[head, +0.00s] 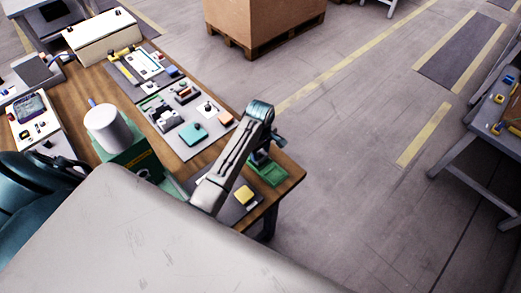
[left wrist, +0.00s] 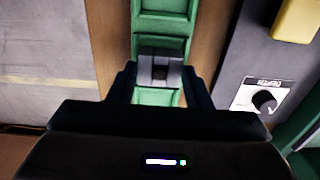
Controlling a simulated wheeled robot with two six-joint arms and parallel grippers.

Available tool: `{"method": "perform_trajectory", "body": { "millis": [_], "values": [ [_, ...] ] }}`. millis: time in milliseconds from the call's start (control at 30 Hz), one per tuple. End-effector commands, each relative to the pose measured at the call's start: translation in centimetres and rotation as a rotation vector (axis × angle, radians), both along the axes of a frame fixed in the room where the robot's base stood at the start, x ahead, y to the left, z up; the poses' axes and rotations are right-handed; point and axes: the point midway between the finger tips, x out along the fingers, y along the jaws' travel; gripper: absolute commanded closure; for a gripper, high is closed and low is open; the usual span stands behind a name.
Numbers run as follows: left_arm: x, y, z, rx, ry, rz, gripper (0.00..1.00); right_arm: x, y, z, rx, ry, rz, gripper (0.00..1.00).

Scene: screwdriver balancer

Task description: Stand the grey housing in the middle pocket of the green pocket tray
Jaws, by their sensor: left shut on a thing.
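My right gripper is not in view.
A grey panel with a yellow block (head: 244,195) and a black knob (left wrist: 264,101) lies beside the tray. A grey board (head: 190,135) with several parts lies farther back on the wooden table (head: 286,168). The table edge is close to the tray; open floor lies beyond.

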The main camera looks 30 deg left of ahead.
Motion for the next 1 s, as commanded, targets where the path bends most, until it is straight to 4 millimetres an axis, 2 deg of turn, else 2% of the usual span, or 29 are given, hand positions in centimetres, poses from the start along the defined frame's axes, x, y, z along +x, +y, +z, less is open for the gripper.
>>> {"method": "perform_trajectory", "body": {
  "millis": [533, 1000],
  "values": [
    [0.0, -0.1, 0.0, 0.000, -0.001, 0.000, 0.83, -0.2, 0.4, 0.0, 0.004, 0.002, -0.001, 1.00],
    [0.0, -0.1, -1.1, 0.000, 0.000, 0.000, 0.83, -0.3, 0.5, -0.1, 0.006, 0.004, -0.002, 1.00]
  ]
}}
